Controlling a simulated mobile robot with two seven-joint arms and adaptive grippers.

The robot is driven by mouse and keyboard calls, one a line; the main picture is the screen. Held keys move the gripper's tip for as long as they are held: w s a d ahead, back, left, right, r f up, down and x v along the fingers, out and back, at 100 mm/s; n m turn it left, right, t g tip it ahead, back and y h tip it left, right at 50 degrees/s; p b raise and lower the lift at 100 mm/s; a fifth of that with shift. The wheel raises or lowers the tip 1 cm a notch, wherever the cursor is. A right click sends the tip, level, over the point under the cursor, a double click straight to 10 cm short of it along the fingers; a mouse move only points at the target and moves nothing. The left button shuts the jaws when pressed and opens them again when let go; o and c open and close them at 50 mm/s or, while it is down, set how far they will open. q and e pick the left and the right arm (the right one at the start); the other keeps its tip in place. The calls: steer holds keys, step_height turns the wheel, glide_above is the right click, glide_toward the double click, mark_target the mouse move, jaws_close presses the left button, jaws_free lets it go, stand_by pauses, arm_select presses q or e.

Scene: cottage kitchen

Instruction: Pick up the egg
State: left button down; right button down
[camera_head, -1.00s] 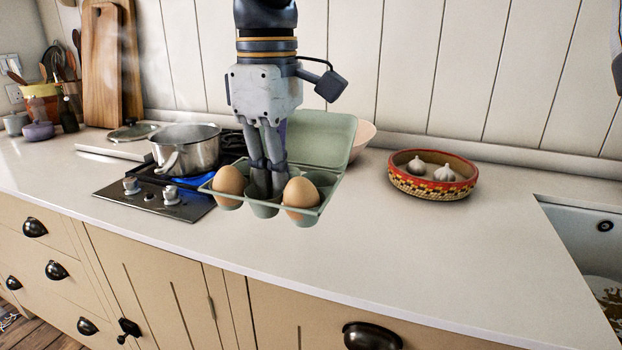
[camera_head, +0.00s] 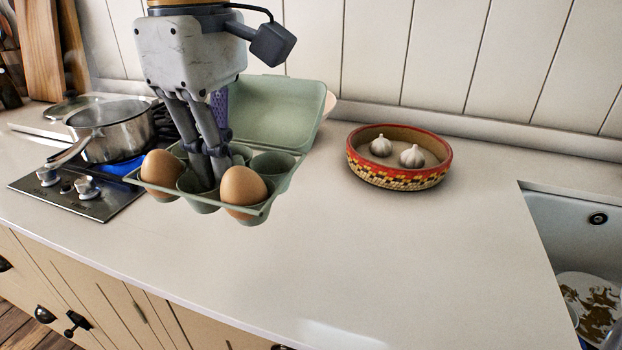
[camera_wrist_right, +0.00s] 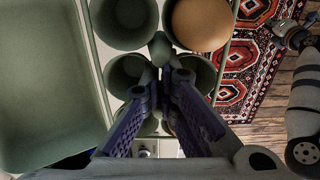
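Two brown eggs sit in cups of the open green egg carton (camera_head: 257,217) on the counter: the left egg (camera_head: 162,172) and the right egg (camera_head: 243,187). My right gripper (camera_head: 212,182) points down into the carton between them. Its fingertips are close together over the middle cups, with no egg seen between them. The right wrist view shows one whole egg (camera_wrist_right: 202,22) beyond the fingertips (camera_wrist_right: 167,82), and several empty cups. A small brownish patch shows low between the fingers; the rest there is hidden. My left gripper is not seen in the head view.
A steel pot (camera_head: 112,132) stands on the hob (camera_head: 75,195) at left. A patterned bowl (camera_head: 400,175) with garlic stands right of the carton. The sink (camera_head: 560,225) is at far right. Counter in front of the bowl is clear. A grey arm part shows in the wrist view's right edge.

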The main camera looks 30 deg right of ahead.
mark_target(238, 156)
steer(key=shift+w+d+f, duration=0.15)
steer(key=shift+w+f, duration=0.1)
steer(key=shift+w, duration=0.15)
steer(key=w+d+f, duration=0.1)
steer(key=w, duration=0.1)
steer(key=w+d+f, duration=0.1)
steer(key=w, duration=0.1)
steer(key=w+d+f, duration=0.1)
steer(key=shift+w+d, duration=0.3)
steer(key=shift+w, duration=0.1)
steer(key=w+d+f, duration=0.1)
steer(key=f, duration=0.1)
steer(key=w+f, duration=0.1)
steer(key=w, duration=0.1)
steer(key=w+d+f+b, duration=0.1)
steer(key=f, duration=0.1)
steer(key=shift+w+d+f, duration=0.25)
steer(key=shift+d+f, duration=0.05)
steer(key=shift+d, duration=0.05)
steer(key=shift+w+d+f, duration=0.15)
steer(key=shift+w+f, duration=0.05)
steer(key=shift+f, duration=0.05)
steer(key=f, duration=0.3)
steer(key=shift+w+d+f, duration=0.15)
steer(key=shift+w, duration=0.1)
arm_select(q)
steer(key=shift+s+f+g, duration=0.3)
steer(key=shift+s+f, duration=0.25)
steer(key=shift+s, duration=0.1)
